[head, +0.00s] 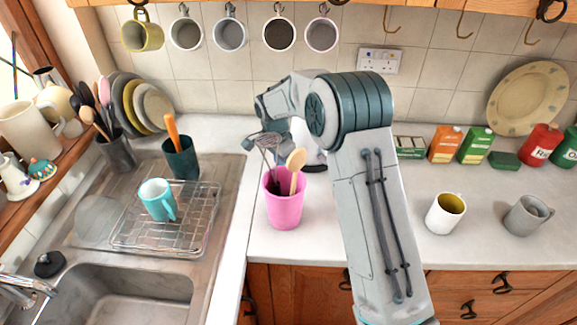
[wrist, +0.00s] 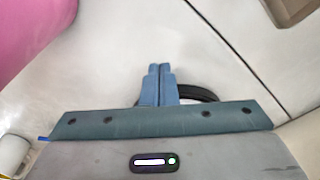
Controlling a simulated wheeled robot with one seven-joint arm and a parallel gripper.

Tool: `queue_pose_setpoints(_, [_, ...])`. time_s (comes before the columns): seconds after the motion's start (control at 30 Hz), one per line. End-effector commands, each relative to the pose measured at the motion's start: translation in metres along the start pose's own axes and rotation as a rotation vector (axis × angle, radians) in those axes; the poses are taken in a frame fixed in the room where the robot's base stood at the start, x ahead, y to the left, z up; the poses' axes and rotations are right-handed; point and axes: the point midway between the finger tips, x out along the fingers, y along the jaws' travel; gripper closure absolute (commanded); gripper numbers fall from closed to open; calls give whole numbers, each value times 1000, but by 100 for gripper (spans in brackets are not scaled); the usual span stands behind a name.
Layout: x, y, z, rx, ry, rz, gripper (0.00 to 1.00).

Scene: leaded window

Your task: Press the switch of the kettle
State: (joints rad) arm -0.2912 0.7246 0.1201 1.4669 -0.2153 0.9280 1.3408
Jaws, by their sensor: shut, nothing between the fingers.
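My gripper (wrist: 159,70) shows in the wrist view with its two blue fingers together and nothing between them. A black curved part (wrist: 198,93) shows just behind the fingers, mostly hidden by the gripper body. It may belong to the kettle, but I cannot tell, nor whether the fingers touch it. In the head view a small dark piece (head: 316,165) shows on the counter between the pink pot and my arm. My arm hides most of that spot. No whole kettle and no switch can be made out in either view.
A pink pot (head: 284,208) with a whisk and wooden spoon stands close to my gripper, also at the wrist view's upper left (wrist: 30,30). A white mug (head: 446,213) and grey mug (head: 528,215) stand right of my arm. Mugs hang above; a socket (head: 379,61) is on the wall.

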Motion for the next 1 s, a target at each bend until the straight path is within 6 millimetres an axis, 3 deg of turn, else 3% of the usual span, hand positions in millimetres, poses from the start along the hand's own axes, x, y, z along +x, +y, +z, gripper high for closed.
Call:
queue_pose_setpoints(0.3, [-2,0,1,2,0,0,100])
queue_pose_setpoints(0.47, [-16,0,1,3,2,-3,100])
queue_pose_setpoints(0.8, [-90,-1,2,2,2,-3,100])
queue_pose_setpoints(1.0, [-124,0,1,3,0,-1,100])
